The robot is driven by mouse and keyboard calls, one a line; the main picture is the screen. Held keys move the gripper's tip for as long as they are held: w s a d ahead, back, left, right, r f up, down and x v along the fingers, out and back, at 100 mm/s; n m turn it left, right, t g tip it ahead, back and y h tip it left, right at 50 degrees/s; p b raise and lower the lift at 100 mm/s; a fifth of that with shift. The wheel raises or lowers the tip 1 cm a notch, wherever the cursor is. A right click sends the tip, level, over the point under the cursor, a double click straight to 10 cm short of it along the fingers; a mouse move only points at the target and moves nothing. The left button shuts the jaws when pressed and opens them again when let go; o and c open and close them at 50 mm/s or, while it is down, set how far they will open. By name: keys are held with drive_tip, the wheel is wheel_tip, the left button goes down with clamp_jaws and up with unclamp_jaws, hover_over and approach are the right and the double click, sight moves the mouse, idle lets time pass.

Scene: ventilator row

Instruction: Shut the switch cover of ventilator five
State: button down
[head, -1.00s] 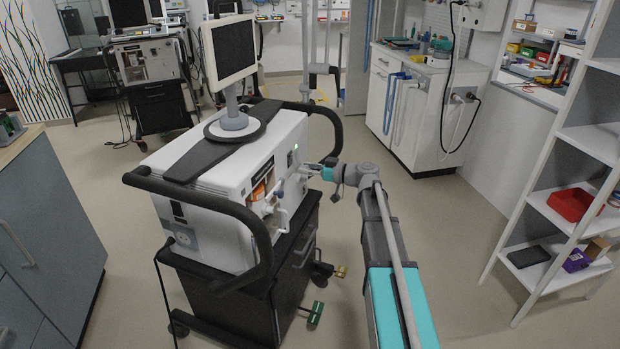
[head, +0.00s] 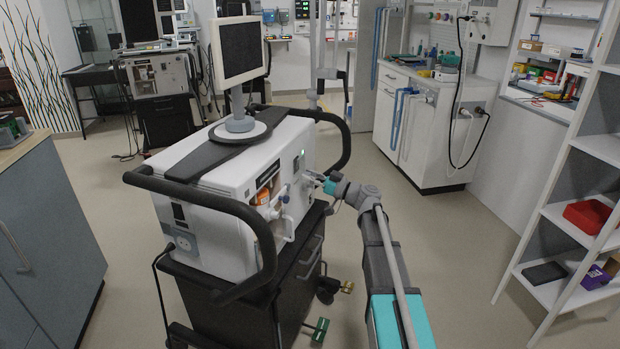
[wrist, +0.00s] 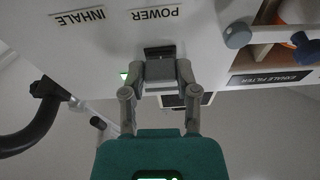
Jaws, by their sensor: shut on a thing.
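The ventilator (head: 275,142) is a white box on a dark cart, with a monitor on top. My gripper (head: 314,177) is at its side panel. In the wrist view the panel (wrist: 205,28) appears upside down, with a POWER label (wrist: 156,14) and an INHALE label (wrist: 80,17). My gripper (wrist: 160,68) is closed just by the POWER label on a small dark piece (wrist: 160,51), which looks like the switch cover. The fingers hide most of it, so its angle cannot be told. No number shows on the ventilator.
A green light (wrist: 123,76) glows beside the fingers. A round grey knob (wrist: 237,35) and an open bay marked EXHALE FILTER (wrist: 277,77) lie to the right. A black handle bar (head: 215,207) curves around the ventilator.

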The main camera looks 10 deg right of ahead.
drive_tip(key=shift+c, duration=1.8)
unclamp_jaws()
drive_tip(key=shift+s+d+r+h+p, duration=0.15)
drive_tip(key=shift+r+h+p, duration=0.15)
drive_tip(key=shift+p, duration=0.45)
